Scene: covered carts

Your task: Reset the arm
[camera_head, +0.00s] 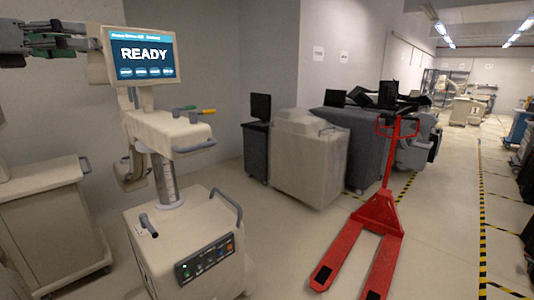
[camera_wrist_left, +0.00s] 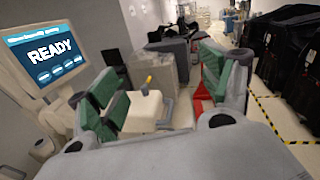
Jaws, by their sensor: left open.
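My left gripper (camera_head: 62,37) comes in at the top left of the head view, beside the left edge of the screen (camera_head: 143,56). Its green-padded fingers are apart and empty; the wrist view also shows the open gripper (camera_wrist_left: 160,95) with nothing between the fingers. The screen reads "READY" in white on blue and also shows at the left of the wrist view (camera_wrist_left: 55,55). It stands on a beige wheeled machine (camera_head: 190,235) with a column, a tray and a front button panel. I cannot tell whether the gripper touches the screen's edge. My right gripper is not in view.
A beige cabinet (camera_head: 50,220) stands at the left. A red pallet jack (camera_head: 378,212) stands on the floor to the right. Covered carts (camera_head: 308,160) line the wall behind. Free floor with yellow-black tape (camera_head: 482,200) lies at the right.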

